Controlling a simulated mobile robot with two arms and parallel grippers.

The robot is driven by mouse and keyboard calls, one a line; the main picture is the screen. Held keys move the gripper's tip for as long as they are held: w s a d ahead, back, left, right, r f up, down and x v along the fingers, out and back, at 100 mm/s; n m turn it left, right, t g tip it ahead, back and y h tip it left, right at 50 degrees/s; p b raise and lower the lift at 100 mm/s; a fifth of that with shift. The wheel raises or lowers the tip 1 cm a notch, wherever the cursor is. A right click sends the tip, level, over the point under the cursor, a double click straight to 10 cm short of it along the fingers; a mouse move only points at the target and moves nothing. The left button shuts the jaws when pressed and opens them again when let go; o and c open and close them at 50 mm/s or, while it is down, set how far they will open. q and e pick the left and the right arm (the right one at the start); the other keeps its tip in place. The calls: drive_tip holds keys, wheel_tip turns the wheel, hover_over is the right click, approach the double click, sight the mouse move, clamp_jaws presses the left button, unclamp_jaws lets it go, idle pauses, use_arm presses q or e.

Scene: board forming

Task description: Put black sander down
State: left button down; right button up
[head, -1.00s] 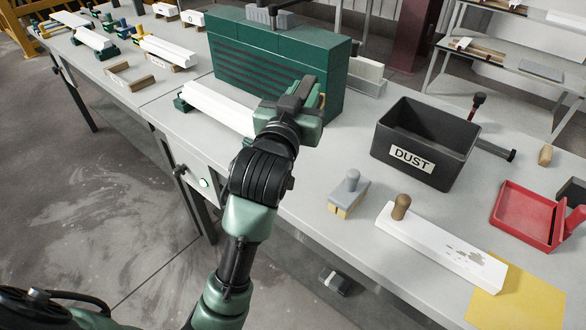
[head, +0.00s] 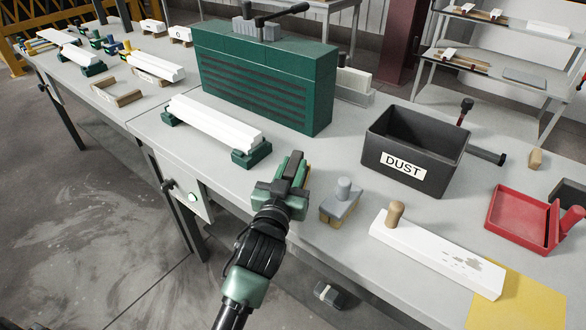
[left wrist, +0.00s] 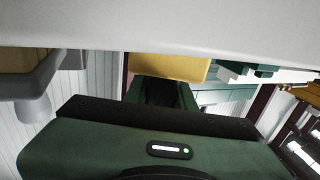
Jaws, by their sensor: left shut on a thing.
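My left gripper (head: 286,184) is over the bench's front edge, shut on the black sander. Its dark body (head: 293,163) shows between the green fingers, with a strip of yellow pad on the right. In the left wrist view the yellow pad (left wrist: 168,68) is close to the pale bench surface; I cannot tell whether they touch. The fingers hide much of the sander. A grey sander (head: 341,198) with a tan base stands on the bench just to its right and also shows in the left wrist view (left wrist: 33,100). My right gripper is not in view.
A white board on green supports (head: 215,122) lies behind left. The black DUST bin (head: 415,150) stands behind right. A white block with a wooden knob (head: 435,250), a yellow sheet (head: 520,300) and a red tray (head: 525,218) are to the right.

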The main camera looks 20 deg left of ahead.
use_arm(q)
drive_tip(key=shift+f, duration=0.15)
drive_tip(key=c, duration=1.2)
unclamp_jaws()
drive_tip(key=shift+o, duration=0.2)
drive_tip(key=s, duration=0.3)
drive_tip(key=s+b, duration=0.1)
drive_tip(key=s, duration=0.7)
drive_tip(key=shift+d, duration=0.25)
drive_tip(key=shift+s+r, duration=0.2)
drive_tip(key=shift+s, duration=0.3)
drive_tip(key=shift+f, duration=0.1)
